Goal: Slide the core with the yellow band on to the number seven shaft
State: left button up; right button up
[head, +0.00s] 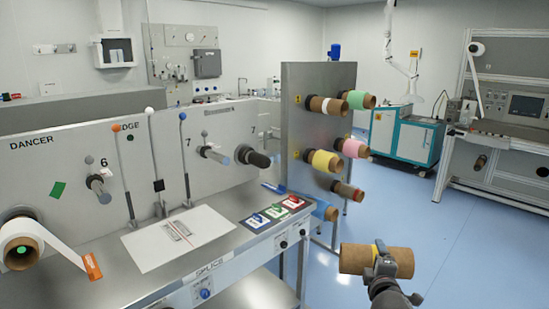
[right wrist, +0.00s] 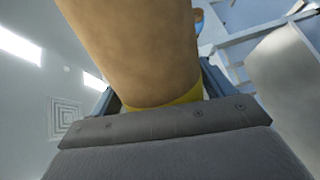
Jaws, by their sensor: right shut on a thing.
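A brown cardboard core (head: 354,259) with a yellow band lies roughly level at the lower right of the head view. My right gripper (head: 382,257) is shut around it at the band, clear of the bench. The right wrist view shows the core (right wrist: 135,50) and its yellow band (right wrist: 165,104) between the jaws. My left gripper is not in view.
A grey rack panel (head: 318,90) with several coloured cores on pegs stands between the bench and the right side. Upright levers (head: 185,150) rise before the panel. The bench (head: 215,225) holds a white sheet and coloured cards. Blue floor (head: 450,240) is open at right.

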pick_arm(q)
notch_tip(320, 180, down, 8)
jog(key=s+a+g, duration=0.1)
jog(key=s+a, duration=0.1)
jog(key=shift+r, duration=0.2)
pick_arm(e)
jog(key=s+a+f+n+y, duration=0.1)
jog(key=s+a+f, duration=0.2)
jog(key=s+f, duration=0.2)
jog(key=s+a+f+n+y, duration=0.1)
jog(key=s+a+f, duration=0.3)
jog(key=f, duration=0.4)
jog(key=shift+s+a+f+y, duration=0.15)
jog(key=shift+s+a+y, duration=0.1)
jog(key=shift+s+y, duration=0.2)
